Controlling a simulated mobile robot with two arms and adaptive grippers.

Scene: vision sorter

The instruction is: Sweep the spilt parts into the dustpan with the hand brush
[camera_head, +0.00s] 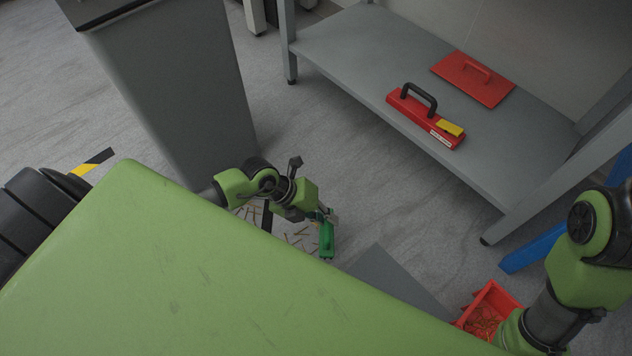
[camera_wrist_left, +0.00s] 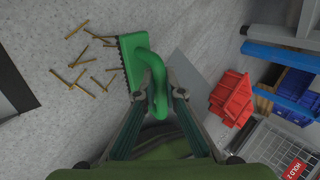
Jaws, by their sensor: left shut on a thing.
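The green hand brush (camera_head: 327,240) is held in my left gripper (camera_head: 322,215), low over the floor. In the left wrist view the brush (camera_wrist_left: 133,48) has a looped handle between the fingers of my left gripper (camera_wrist_left: 158,92), and its dark bristle edge faces left. Spilt thin brown parts (camera_wrist_left: 85,75) lie scattered on the floor left of the bristles; some show in the head view (camera_head: 297,236). A flat grey plate (camera_head: 390,277) lies right of the brush; I cannot tell if it is the dustpan. My right gripper is hidden.
A red open bin (camera_head: 490,300) with thin orange-brown parts stands beside my right arm; it also shows in the wrist view (camera_wrist_left: 232,98). A grey shelf (camera_head: 345,45) carries a red tool (camera_head: 425,118) and a red plate (camera_head: 490,88). A grey cabinet (camera_head: 180,80) stands behind my left arm.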

